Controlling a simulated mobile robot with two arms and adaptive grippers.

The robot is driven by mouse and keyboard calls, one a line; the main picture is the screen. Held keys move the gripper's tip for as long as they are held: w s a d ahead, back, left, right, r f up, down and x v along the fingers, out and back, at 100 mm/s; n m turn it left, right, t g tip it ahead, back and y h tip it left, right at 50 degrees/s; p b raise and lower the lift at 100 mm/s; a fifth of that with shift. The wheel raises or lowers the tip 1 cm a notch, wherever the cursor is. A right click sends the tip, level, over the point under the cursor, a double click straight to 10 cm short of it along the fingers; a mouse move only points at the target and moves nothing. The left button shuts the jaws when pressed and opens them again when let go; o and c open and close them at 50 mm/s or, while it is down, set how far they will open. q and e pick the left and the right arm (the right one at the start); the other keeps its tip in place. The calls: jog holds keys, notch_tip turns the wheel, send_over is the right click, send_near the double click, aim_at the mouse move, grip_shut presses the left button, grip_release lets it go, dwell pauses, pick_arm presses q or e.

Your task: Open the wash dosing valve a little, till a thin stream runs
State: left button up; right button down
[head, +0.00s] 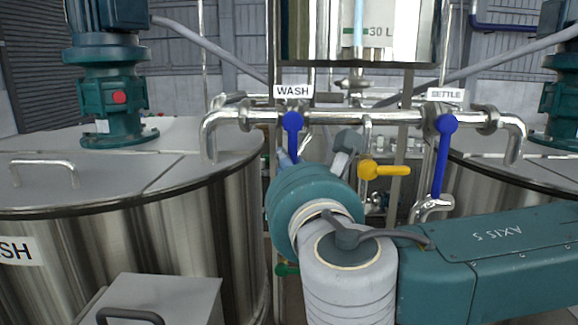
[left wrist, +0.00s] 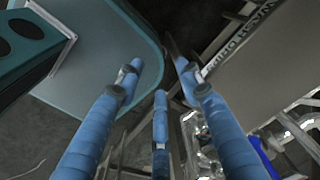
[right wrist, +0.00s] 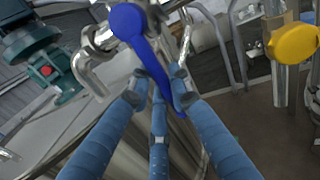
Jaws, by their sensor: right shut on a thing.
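The blue wash valve handle (head: 292,124) hangs nearly straight down from the pipe under the WASH sign (head: 293,92). My right gripper is shut on the handle's lower part; my own wrist mostly hides this in the head view. In the right wrist view the handle (right wrist: 150,60) runs down between the fingers (right wrist: 158,90). The wash outlet pipe (head: 209,140) bends down over the left tank (head: 130,185). I see no stream at its mouth. My left gripper (left wrist: 158,75) is open and empty, seen only in the left wrist view.
A second blue handle (head: 442,160) hangs under the SETTLE sign (head: 445,94) at right. A yellow handle (head: 384,170) sticks out sideways between them. A green motor (head: 110,90) tops the left tank.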

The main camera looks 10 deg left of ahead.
jog(key=shift+a+f+b, duration=0.15)
jog(key=shift+f+b, duration=0.05)
jog(key=shift+b, duration=0.35)
jog(key=shift+s+a+r+m+t+b, duration=0.15)
jog(key=shift+a+r+m+t+b, duration=0.4)
jog(key=shift+m+b, duration=1.25)
jog(key=shift+s+a+r+m+t+b, duration=0.1)
jog(key=shift+s+a+r+m+b, duration=0.1)
jog(key=shift+a+m+b, duration=1.55)
jog(key=shift+s+r+m+t+b, duration=0.15)
jog(key=shift+r+m+t+b, duration=0.2)
jog(key=shift+m+b, duration=1.55)
jog(key=shift+r+n+b, duration=0.15)
jog(key=shift+n+b, duration=0.5)
jog(key=shift+b, duration=0.05)
jog(key=c, duration=1.8)
grip_release()
jog(key=shift+o, duration=0.9)
jog(key=shift+r, duration=0.1)
jog(key=shift+s, duration=0.1)
